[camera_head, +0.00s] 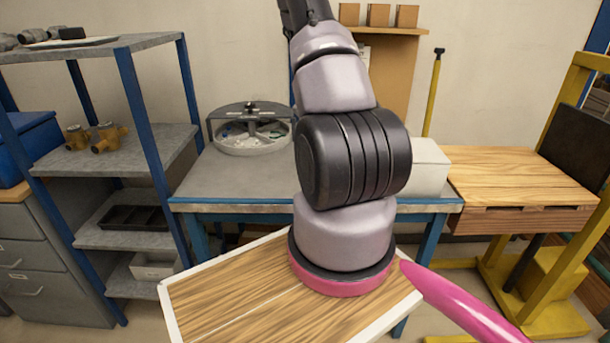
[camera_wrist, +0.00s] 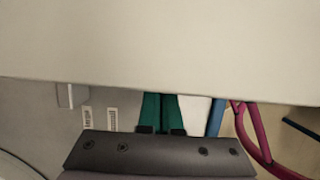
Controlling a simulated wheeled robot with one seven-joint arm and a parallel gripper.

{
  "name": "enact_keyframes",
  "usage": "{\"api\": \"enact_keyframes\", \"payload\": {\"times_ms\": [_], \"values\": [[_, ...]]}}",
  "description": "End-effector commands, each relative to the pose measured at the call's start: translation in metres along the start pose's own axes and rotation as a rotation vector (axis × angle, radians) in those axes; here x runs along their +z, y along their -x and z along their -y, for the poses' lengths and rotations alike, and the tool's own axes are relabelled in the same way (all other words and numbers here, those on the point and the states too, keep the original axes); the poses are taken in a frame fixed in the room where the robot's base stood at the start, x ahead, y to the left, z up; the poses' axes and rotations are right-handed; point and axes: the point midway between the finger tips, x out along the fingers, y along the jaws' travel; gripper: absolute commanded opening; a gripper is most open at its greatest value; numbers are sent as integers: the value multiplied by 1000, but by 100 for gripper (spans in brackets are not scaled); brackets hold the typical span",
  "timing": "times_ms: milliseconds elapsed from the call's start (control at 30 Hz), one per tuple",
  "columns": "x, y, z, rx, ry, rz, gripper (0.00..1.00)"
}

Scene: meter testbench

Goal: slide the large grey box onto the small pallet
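The large grey box (camera_head: 430,168) is pale and stands on the back bench, at its right end. My arm hides its left part in the head view. A pallet with a wooden top (camera_head: 525,183) stands to the right of the bench, close to the box. In the wrist view a broad pale surface, seemingly the box (camera_wrist: 160,40), fills the upper half. My gripper (camera_wrist: 160,98) shows below it with two green fingers side by side, nearly together. The fingertips end at the pale surface's lower edge; I cannot tell whether they touch it. My arm hides the gripper in the head view.
The bench (camera_head: 200,190) also bears a round grey tray (camera_head: 252,135). A yellow frame (camera_head: 580,130) stands at the far right, beside the pallet. A grey shelf unit (camera_head: 95,150) stands at the left. The pallet's top is bare.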

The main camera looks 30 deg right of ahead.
Motion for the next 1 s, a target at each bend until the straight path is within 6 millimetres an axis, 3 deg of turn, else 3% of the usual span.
{"api": "enact_keyframes", "payload": {"times_ms": [33, 200, 400, 833, 1000], "values": [[18, -5, 1, -3, -8, 2, 0], [64, -19, 0, -2, -7, 1, 0], [96, -29, 0, -1, -3, 1, 0], [100, -30, 0, 0, 0, 1, 0], [87, -26, -4, 2, 4, 0, 0]]}}
